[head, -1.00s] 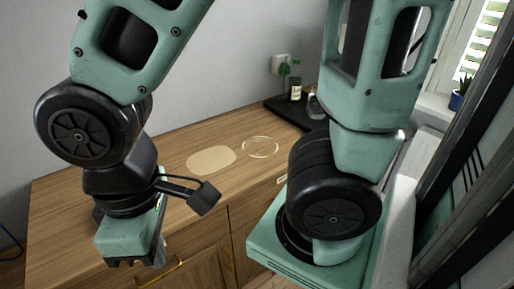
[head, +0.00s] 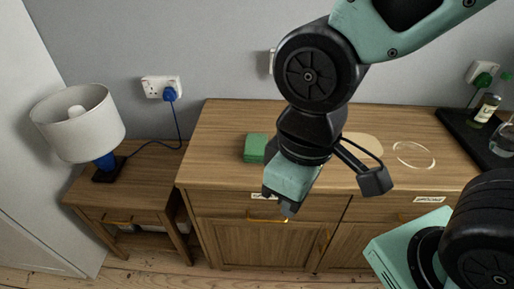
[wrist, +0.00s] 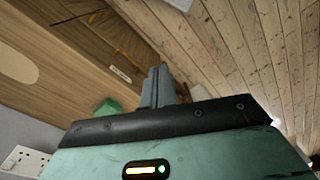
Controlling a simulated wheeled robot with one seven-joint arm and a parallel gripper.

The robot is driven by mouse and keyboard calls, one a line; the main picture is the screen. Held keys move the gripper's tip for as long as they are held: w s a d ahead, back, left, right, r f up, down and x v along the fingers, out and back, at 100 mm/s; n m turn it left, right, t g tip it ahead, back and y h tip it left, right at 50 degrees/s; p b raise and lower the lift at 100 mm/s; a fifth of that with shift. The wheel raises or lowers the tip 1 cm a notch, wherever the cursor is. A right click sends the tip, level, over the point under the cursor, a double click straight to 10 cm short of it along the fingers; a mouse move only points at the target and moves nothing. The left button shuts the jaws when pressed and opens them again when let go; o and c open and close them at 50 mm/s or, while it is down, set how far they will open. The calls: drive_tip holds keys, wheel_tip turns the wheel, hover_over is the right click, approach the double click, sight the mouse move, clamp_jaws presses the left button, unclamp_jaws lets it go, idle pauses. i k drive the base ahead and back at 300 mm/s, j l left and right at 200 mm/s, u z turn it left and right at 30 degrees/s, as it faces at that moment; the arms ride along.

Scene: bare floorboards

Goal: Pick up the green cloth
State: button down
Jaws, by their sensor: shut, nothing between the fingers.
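The green cloth (head: 254,147) is a small folded block lying on the wooden cabinet top (head: 222,122), left of my arm in the head view. In the wrist view part of the green cloth (wrist: 107,107) shows left of the fingers, its rest hidden behind my gripper body. My gripper (head: 286,211) hangs in front of the cabinet's front edge, to the right of the cloth and nearer to me. Its fingers (wrist: 157,84) are closed together and empty, apart from the cloth.
A lamp (head: 78,122) stands on a low side table (head: 140,185) at left. On the cabinet lie a pale oval mat (head: 362,145) and a clear ring-shaped item (head: 413,155). A black tray (head: 462,128) with a bottle (head: 486,108) is at right. The floor (head: 145,272) in front shows bare boards.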

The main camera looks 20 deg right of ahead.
sight(254, 150)
drive_tip(key=i+j+z, duration=0.3)
drive_tip(key=j+z, duration=0.25)
drive_tip(key=j, duration=0.3)
drive_tip(key=i+j+z, duration=0.1)
drive_tip(key=j+z, duration=0.2)
drive_tip(key=j, duration=0.2)
drive_tip(key=j+z, duration=0.25)
drive_tip(key=j, duration=0.2)
drive_tip(key=i+j, duration=0.05)
